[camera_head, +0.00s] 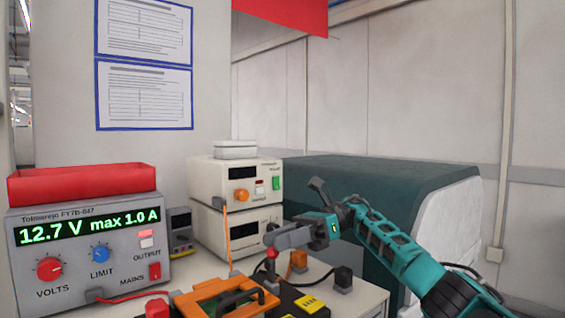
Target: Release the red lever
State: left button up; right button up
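My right gripper (284,240) reaches in from the right on a teal arm, above the bench top. Its grey finger end points left and down. A small red part (272,254) shows right at its tip, on a dark upright piece; it may be the red lever, but it is small and partly covered. I cannot tell whether the fingers are closed on it or only beside it. My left gripper is not in view.
An orange frame with a dark handle (222,299) lies on the bench below. A grey power supply (90,215) with a red tray (82,184) stands left. Two stacked cream instruments (236,172) stand behind. A dark green cabinet (350,180) is behind the arm.

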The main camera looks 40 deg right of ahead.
notch_tip(320, 180, up, 18)
jog(key=p, duration=0.4)
jog(key=shift+s, duration=0.1)
dwell(0.3)
